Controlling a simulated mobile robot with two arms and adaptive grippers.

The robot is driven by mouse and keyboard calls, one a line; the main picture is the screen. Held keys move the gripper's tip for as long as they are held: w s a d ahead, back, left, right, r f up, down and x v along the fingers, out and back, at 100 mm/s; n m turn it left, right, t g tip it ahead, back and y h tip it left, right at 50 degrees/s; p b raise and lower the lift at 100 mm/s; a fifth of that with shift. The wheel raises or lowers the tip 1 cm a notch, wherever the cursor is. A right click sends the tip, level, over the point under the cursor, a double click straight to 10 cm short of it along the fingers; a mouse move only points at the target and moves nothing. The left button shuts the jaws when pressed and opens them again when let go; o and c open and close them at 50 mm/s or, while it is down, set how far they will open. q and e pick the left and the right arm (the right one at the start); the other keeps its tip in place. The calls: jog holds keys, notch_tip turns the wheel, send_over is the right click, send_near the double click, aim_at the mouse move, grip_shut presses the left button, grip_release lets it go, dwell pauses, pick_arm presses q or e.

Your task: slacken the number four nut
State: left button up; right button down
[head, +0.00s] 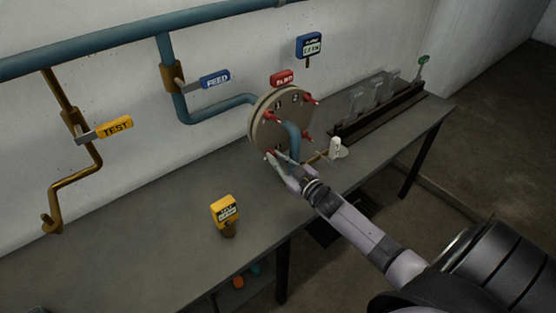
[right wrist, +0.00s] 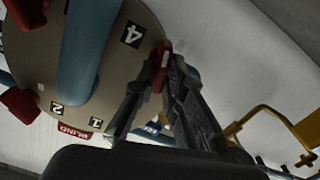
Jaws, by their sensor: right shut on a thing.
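The round tan flange plate (head: 264,134) stands upright on the bench, with red nuts around its rim and a blue pipe at its face. My right gripper (head: 274,157) is at the plate's lower left edge. In the right wrist view the black number 4 label (right wrist: 132,34) is beside a red nut (right wrist: 161,60). The fingers of my right gripper (right wrist: 157,75) are closed around this nut, partly hiding it. Labels 1 and 2 show lower on the plate in that view. My left gripper is not in view.
A yellow sign block (head: 225,211) stands on the grey bench (head: 150,235). A white piece (head: 336,149) and a dark rack with grey levers (head: 380,112) are right of the plate. Pipes with a TEST tag (head: 114,127) and FEED tag (head: 215,79) run along the wall.

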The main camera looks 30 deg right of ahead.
jog(key=shift+a+f+n+b, duration=0.1)
jog(key=shift+n+b, duration=0.35)
jog(key=shift+n, duration=1.4)
jog(key=shift+a+n+b, duration=0.1)
jog(key=shift+n+b, duration=0.3)
jog(key=shift+n, duration=1.45)
jog(key=c, duration=1.7)
grip_release()
jog(key=shift+o, duration=0.2)
jog(key=s+d, duration=0.1)
jog(key=s, duration=1.1)
